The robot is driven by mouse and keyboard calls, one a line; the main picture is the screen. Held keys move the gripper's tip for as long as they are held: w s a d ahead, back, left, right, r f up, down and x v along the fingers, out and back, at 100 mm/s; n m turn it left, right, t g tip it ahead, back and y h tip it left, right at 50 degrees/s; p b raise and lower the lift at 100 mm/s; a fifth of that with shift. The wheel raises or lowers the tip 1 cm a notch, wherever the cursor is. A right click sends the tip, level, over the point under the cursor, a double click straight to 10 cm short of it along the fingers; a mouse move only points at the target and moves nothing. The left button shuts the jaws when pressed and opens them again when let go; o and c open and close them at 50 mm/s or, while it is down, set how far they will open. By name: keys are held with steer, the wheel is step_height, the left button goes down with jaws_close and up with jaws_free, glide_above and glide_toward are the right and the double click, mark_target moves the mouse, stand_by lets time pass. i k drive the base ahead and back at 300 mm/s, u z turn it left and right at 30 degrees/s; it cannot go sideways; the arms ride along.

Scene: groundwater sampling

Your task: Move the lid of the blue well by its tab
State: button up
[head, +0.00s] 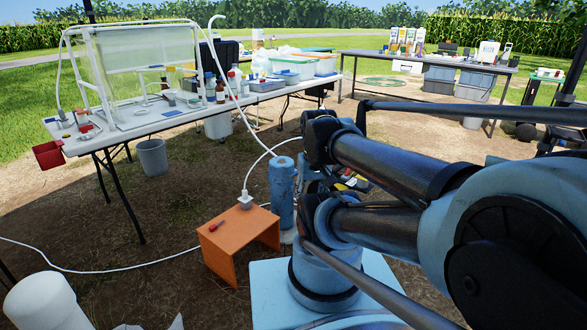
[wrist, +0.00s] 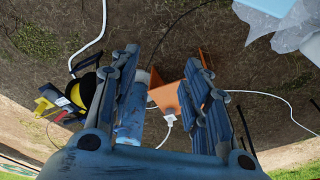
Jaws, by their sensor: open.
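The blue well (head: 282,198) is an upright, scuffed blue cylinder left of my arm in the head view, beside the orange box. Its top carries a lighter blue lid (head: 282,162); I cannot make out the tab. In the wrist view the well (wrist: 134,118) shows partly behind the left finger, its top end toward the gap. I cannot pick out the gripper in the head view.
An orange box (head: 238,240) stands close left of the well, with a white plug (head: 246,200) and red tool on top. White cable runs nearby. Yellow and black tools (wrist: 60,103) lie on the other side.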

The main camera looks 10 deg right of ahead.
mark_target(281, 170)
steer(key=z, duration=0.1)
steer(key=k, duration=1)
steer(key=u, duration=0.7)
steer(key=i, duration=1.55)
steer(key=z, duration=1.1)
